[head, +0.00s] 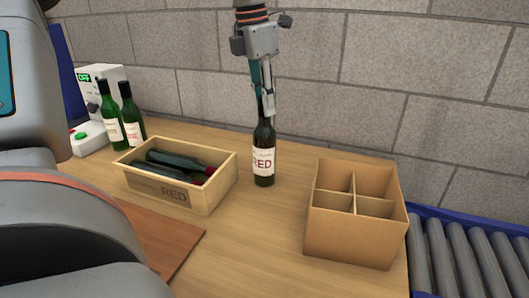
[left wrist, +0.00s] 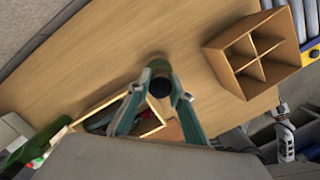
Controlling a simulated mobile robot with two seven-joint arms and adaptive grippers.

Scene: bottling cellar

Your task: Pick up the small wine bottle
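A dark green wine bottle (head: 264,160) with a white label reading RED stands upright on the table. My left gripper (head: 266,108) is above it, pointing down, with its fingers on either side of the bottle's neck. In the left wrist view, the bottle (left wrist: 160,86) shows from above between the two fingertips, which look parted with a narrow gap. I cannot tell whether either finger touches the glass. My right gripper is not in the head view; a grey gripper-like part (left wrist: 285,135) at the right of the left wrist view may be it, its fingers unclear.
A wooden crate (head: 172,195) marked RED holds lying bottles, left of the standing bottle. A divided cardboard box (head: 350,232) stands to the right, its visible compartments empty. Two bottles (head: 112,125) stand by a machine at the back left. A roller conveyor (head: 465,255) is at far right.

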